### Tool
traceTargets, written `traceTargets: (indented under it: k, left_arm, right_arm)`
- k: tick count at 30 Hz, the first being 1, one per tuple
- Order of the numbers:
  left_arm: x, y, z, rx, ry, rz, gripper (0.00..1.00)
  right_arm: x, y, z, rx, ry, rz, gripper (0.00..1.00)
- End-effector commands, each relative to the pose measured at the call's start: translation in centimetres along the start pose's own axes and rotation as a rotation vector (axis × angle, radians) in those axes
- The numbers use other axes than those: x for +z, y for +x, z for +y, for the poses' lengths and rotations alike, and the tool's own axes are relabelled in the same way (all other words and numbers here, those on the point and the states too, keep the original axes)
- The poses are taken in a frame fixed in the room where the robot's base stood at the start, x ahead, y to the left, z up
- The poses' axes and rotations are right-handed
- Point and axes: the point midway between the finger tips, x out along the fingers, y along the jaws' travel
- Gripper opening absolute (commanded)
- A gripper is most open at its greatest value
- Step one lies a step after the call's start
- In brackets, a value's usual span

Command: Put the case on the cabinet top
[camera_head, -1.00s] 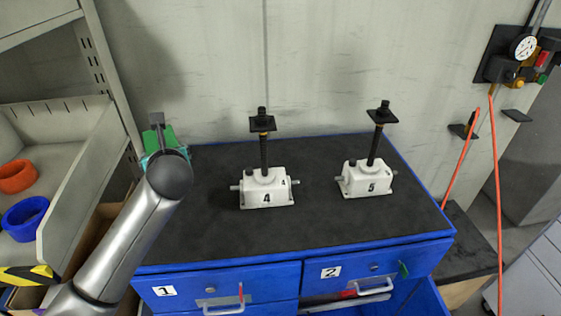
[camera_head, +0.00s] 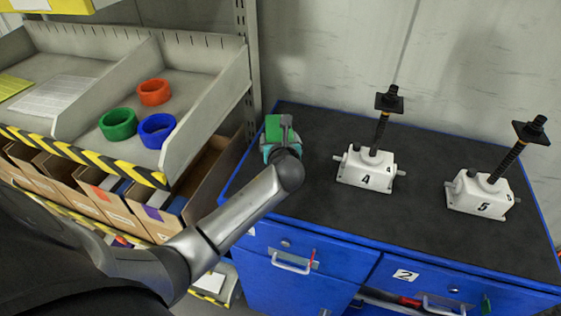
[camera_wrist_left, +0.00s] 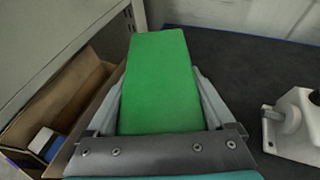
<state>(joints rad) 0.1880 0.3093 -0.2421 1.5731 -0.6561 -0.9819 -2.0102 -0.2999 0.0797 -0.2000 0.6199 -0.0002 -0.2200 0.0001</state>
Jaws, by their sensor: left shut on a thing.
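The case is a plain green block (camera_head: 274,127). It fills the middle of the left wrist view (camera_wrist_left: 160,75) between the two grey fingers. My left gripper (camera_head: 279,134) is shut on it; my own wrist hides part of the case in the head view. The case shows over the left back corner of the black cabinet top (camera_head: 330,132). I cannot tell whether it touches the top or hangs above it. My right gripper is not in view.
Jack 4 (camera_head: 366,168) and jack 5 (camera_head: 480,194) stand upright on the cabinet top, right of the case. A shelf (camera_head: 197,107) with orange, blue and green rings and cardboard bins (camera_head: 108,205) is at left. The top between case and jack 4 is clear.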

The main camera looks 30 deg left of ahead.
Motion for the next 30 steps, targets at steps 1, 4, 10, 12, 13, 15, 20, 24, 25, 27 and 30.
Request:
traceTargets:
  k: [1,4,10,12,13,15,20,24,25,27,30]
  left_arm:
    - [-1.1,0.5,0.0,0.001,-0.002,-0.001,0.0]
    - [-2.4,1.1,0.0,0.0,-0.002,-0.003,0.0]
    - [-3.7,1.6,-0.1,-0.001,-0.003,-0.004,0.0]
    - [-4.7,2.0,-0.1,0.0,-0.001,-0.002,0.0]
    - [-5.2,2.3,-0.1,0.0,-0.002,-0.002,0.0]
    - [-6.2,2.7,0.0,0.001,-0.002,-0.004,0.0]
    - [-7.0,3.1,-0.1,-0.001,-0.002,-0.005,0.0]
    - [-6.9,3.0,-0.1,-0.001,-0.003,-0.006,0.0]
    - [-6.9,3.0,-0.1,-0.001,-0.003,-0.006,0.0]
    - [-7.0,3.0,-0.1,-0.001,-0.003,-0.006,0.0]
    - [-7.2,3.2,-0.1,-0.001,-0.002,-0.005,0.0]
  right_arm:
    - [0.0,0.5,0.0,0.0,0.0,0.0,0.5]
    - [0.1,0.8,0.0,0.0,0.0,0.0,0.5]
    - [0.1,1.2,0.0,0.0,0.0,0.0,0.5]
    - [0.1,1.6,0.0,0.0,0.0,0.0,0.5]
    - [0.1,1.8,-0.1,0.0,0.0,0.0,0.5]
    - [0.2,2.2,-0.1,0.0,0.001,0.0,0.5]
    - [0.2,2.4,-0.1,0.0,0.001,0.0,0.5]
    - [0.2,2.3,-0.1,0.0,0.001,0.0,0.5]
    - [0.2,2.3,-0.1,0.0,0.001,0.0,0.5]
    - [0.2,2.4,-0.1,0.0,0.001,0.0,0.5]
    - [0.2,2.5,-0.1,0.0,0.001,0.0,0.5]
